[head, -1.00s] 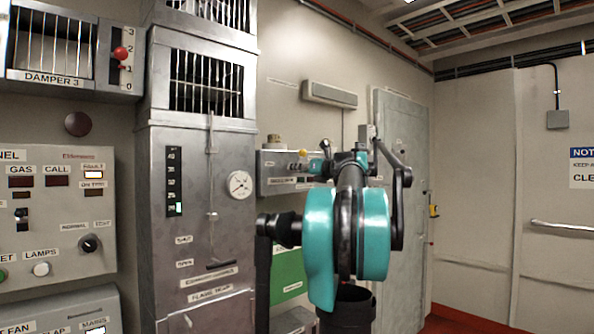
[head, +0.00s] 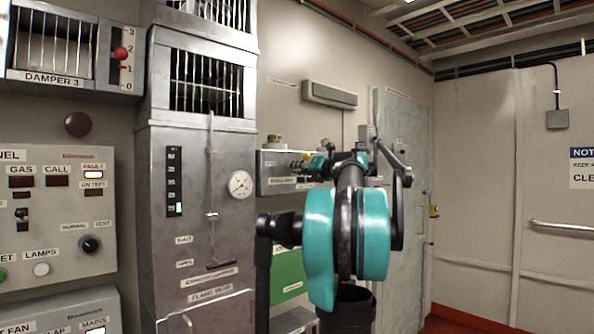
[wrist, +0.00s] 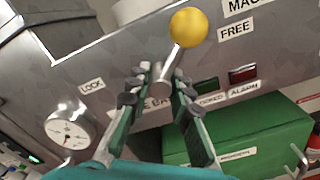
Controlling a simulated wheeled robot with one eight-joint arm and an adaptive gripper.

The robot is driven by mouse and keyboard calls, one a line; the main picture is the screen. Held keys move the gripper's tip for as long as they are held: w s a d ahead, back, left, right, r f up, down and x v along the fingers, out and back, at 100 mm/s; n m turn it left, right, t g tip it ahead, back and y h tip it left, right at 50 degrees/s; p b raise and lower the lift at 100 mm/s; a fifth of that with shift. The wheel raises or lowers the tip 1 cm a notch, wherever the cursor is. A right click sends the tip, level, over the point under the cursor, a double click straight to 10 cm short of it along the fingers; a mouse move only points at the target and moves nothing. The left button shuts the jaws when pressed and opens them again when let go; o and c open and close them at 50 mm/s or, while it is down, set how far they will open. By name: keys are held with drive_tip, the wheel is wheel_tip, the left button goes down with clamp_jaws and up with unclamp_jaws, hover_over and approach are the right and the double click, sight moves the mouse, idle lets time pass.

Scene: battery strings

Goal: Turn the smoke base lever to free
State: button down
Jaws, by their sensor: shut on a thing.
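The smoke base lever is a metal stem with a yellow ball knob (wrist: 188,27), seen in the wrist view. The knob is near the FREE label (wrist: 236,30), and the LOCK label (wrist: 92,86) is farther left. My gripper (wrist: 160,75) is shut on the lever, its fingers either side of the stem's lower end. In the head view my gripper (head: 312,164) is at the front of a grey box (head: 275,161) on the wall. I cannot make out the knob clearly there. The nameplate below the lever is partly hidden by my fingers.
Below the lever are a dark green window and a red ALARM window (wrist: 243,74). A green box (wrist: 240,140) sits beneath, and a round gauge (wrist: 70,130) is at the left. A tall metal cabinet (head: 200,235) stands left of my arm in the head view.

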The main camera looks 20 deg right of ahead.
drive_tip(key=c, duration=1.4)
unclamp_jaws()
drive_tip(key=shift+o, duration=0.2)
drive_tip(key=shift+s, duration=0.1)
drive_tip(key=v, duration=1.2)
